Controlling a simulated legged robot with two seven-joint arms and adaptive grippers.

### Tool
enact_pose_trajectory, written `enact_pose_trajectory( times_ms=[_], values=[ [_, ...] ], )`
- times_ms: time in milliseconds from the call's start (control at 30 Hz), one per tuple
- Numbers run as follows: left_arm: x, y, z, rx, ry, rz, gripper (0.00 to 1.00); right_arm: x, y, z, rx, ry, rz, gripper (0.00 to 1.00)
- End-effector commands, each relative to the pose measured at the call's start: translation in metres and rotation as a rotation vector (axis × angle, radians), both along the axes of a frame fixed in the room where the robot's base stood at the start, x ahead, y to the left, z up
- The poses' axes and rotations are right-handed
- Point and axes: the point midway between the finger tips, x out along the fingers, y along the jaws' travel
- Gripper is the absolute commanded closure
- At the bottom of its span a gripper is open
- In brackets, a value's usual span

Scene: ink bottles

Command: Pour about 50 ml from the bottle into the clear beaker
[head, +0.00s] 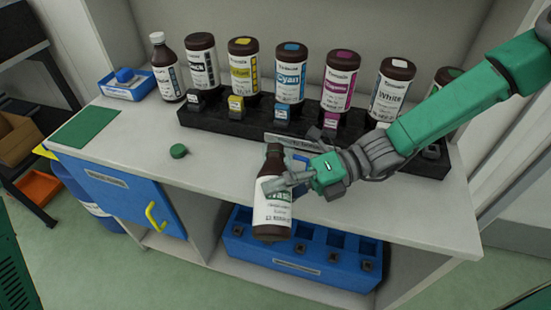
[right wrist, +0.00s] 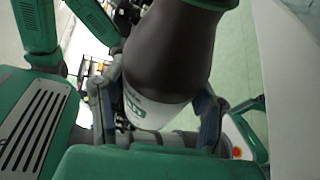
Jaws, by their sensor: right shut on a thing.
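A brown bottle with a white label and green lettering (head: 272,212) is in my right gripper (head: 283,182), near the counter's front edge. It looks about upright and its neck shows no cap. In the right wrist view the dark bottle (right wrist: 172,48) sits between my two fingers, which are shut on its sides. A green cap (head: 178,151) lies on the counter to the left. I cannot clearly make out the clear beaker; a partly hidden bluish item (head: 299,160) is behind my right gripper. My left gripper is not in view.
A black rack (head: 222,121) with several ink bottles and small blocks stands along the back. A white-capped bottle (head: 166,68) and a blue tray (head: 127,88) are at the back left, a green mat (head: 88,127) at left. A blue crate (head: 240,248) sits on the shelf below.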

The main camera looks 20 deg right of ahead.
Motion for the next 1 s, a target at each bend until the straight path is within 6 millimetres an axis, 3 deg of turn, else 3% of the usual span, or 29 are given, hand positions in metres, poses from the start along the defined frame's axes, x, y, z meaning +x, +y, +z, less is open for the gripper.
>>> enact_pose_trajectory(
  times_ms=[200,400,1000],
  values=[
    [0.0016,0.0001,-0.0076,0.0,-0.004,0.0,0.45,-0.0013,0.0011,-0.0023,-0.015,-0.053,0.001,0.84],
    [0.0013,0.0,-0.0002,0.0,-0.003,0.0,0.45,0.001,0.0007,0.0008,-0.039,-0.117,0.002,0.84],
    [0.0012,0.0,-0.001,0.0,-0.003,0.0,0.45,0.0008,0.0005,-0.0002,-0.04,-0.114,0.002,0.84]
  ],
)
